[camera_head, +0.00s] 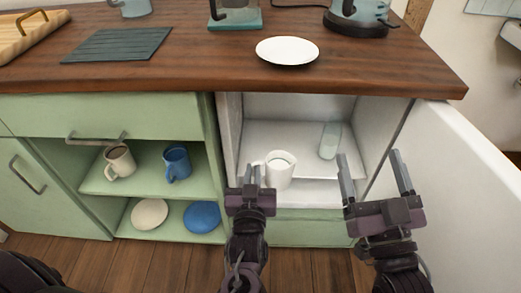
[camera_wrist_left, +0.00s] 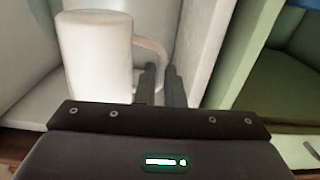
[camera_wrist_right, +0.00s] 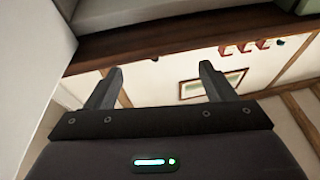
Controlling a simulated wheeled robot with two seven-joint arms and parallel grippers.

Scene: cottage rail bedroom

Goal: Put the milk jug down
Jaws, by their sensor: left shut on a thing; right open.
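The milk jug (camera_head: 279,172) is a cream-white jug with white milk inside, upright at the front of the open white compartment (camera_head: 262,133). My left gripper (camera_head: 251,177) is shut on its handle at the jug's left side. In the left wrist view the jug (camera_wrist_left: 97,55) stands upright, with its handle between the dark fingers (camera_wrist_left: 160,85). I cannot tell whether its base touches the compartment floor. My right gripper (camera_head: 375,176) is open and empty, right of the jug, in front of the compartment. In the right wrist view its fingers (camera_wrist_right: 160,88) are apart.
A pale clear container (camera_head: 329,141) stands deeper in the compartment, at the right. The open white door (camera_head: 470,165) bounds the right side. Green shelves at left hold a cream mug (camera_head: 119,161), a blue mug (camera_head: 177,163) and plates. A white plate (camera_head: 287,51) lies on the wooden counter (camera_head: 200,60).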

